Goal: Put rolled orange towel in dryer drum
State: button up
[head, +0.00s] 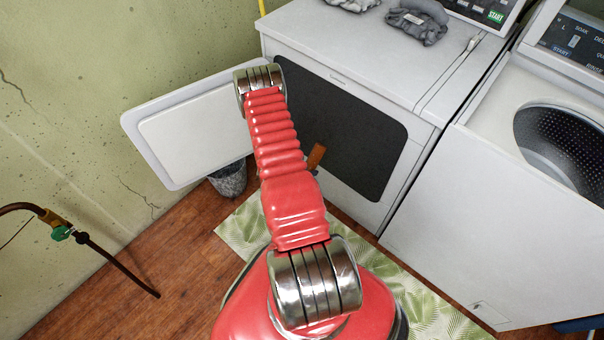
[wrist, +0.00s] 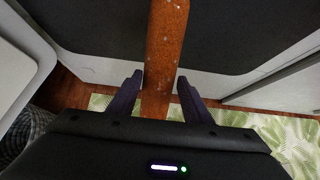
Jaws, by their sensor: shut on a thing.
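The rolled orange towel (wrist: 164,50) is a long, speckled orange-brown roll. It passes between the two dark fingers of my gripper (wrist: 159,85), which is shut on it. In the head view, a short piece of the towel (head: 316,156) shows beside my red arm; most of my gripper is hidden behind the arm. The dryer (head: 398,72) is white, with its door (head: 195,135) swung open to the left. Its dark drum opening (head: 350,125) faces me. The towel is in front of the opening in both views; I cannot tell whether its far end is inside.
A washer (head: 470,185) with a round metal drum (head: 565,145) stands right of the dryer. Grey folded cloths (head: 417,22) lie on top of the dryer. A dark basket (head: 229,178) sits below the open door. A leaf-patterned rug (head: 240,225) covers the floor in front.

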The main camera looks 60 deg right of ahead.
jog(key=s+d, duration=0.2)
jog(key=d, duration=1.3)
jog(key=s+d, duration=0.3)
jog(key=d, duration=1.2)
jog(key=shift+d, duration=0.4)
jog(key=o, duration=0.9)
jog(key=shift+a+r, duration=0.1)
jog(key=shift+v, duration=6.75)
jog(key=shift+w, duration=0.1)
